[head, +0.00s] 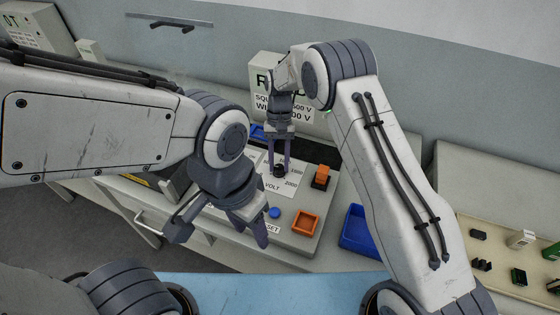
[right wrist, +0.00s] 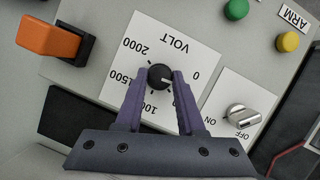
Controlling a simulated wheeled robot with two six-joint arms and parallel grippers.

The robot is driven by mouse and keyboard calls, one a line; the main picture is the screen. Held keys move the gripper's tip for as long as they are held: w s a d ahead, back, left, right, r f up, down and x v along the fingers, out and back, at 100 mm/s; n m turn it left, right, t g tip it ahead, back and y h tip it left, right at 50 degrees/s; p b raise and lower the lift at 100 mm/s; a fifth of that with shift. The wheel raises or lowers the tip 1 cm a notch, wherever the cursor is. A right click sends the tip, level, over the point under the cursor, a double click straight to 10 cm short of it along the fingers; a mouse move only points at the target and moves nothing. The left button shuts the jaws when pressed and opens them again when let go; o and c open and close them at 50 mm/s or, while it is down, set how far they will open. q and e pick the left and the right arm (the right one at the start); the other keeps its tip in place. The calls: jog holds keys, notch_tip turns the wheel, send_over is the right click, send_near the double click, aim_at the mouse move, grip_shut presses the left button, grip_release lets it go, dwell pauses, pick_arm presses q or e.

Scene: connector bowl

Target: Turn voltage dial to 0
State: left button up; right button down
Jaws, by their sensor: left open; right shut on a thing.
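The voltage dial (head: 279,171) is a small black knob on a white VOLT plate (head: 272,186) on the grey tester panel. In the right wrist view the dial (right wrist: 160,77) has a small white mark toward its right side, roughly the side of the 0 label. The 1000, 1500 and 2000 labels also show; a finger covers part of the scale. My right gripper (head: 280,163) points down at the dial, and its purple fingers (right wrist: 160,80) are shut on the knob from both sides. My left gripper (head: 252,228) is open and empty in front of the panel, near the blue button.
A blue bin (head: 357,232) stands right of the panel. A board with several connectors (head: 510,250) lies farther right.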

jog(key=n+h, duration=0.2)
jog(key=n, duration=0.2)
jog(key=shift+a+n, duration=0.1)
jog(key=shift+n, duration=0.3)
dwell(0.4)
jog(key=c, duration=0.5)
grip_release()
jog(key=shift+t, duration=0.3)
jog(key=shift+r, duration=0.1)
